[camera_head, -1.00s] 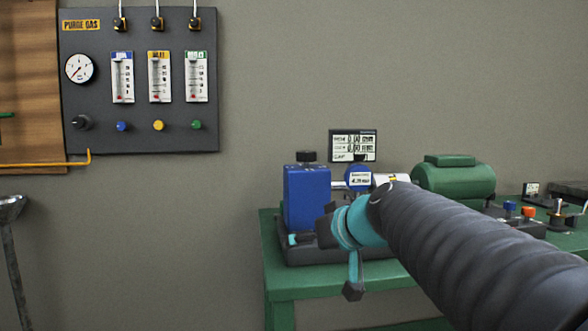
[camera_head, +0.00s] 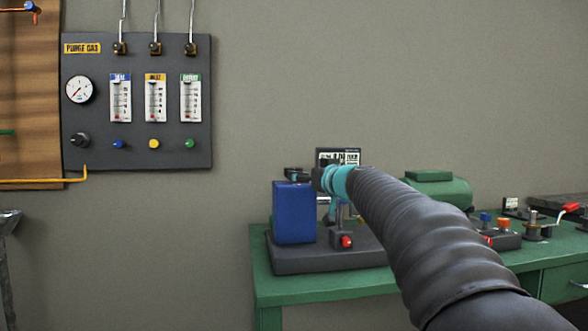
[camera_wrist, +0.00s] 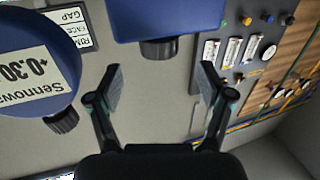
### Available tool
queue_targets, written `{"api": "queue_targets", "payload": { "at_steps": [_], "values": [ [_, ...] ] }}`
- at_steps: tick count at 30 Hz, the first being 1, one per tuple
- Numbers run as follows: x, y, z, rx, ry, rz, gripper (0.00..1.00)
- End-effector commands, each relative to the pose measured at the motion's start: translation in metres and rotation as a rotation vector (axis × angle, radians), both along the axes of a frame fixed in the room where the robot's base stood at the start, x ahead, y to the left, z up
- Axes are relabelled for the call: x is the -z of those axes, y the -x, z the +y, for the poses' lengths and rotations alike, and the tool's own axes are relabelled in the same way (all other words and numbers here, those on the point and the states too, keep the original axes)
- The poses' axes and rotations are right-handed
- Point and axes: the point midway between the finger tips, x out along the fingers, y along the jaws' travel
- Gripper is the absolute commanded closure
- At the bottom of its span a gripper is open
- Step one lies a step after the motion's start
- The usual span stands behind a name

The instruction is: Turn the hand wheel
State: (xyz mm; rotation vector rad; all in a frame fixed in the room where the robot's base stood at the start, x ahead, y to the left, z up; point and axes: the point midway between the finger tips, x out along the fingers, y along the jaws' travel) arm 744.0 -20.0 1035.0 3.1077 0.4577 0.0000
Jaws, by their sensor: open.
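A blue block (camera_head: 293,214) stands on a dark base (camera_head: 325,256) on the green bench. A black ribbed knob, which may be the hand wheel, sits on its top (camera_head: 293,174). In the wrist view the black knob (camera_wrist: 159,48) projects from the blue block (camera_wrist: 168,16), and the picture is upside down. My gripper (camera_wrist: 160,78) is open, its two fingers spread to either side of the knob's line. The knob appears just beyond the fingertips, between them and untouched. In the head view my gripper (camera_head: 309,177) is beside the block's top and mostly hidden by my wrist.
A blue round gauge (camera_wrist: 35,55) with a second black knob (camera_wrist: 62,120) is close to my left finger in the wrist view. A display (camera_head: 338,156) stands behind. A green motor (camera_head: 440,186) and red-handled fittings (camera_head: 571,207) are to the right on the bench (camera_head: 300,291).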

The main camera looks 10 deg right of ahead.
Motion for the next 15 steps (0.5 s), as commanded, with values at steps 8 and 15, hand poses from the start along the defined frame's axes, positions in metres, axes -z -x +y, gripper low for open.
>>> {"api": "queue_targets", "payload": {
  "at_steps": [8,15],
  "values": [
    [-0.003,-0.049,0.013,0.002,0.0,0.002,0.21],
    [-0.002,-0.074,0.018,0.004,-0.001,0.001,0.21]
  ]
}}
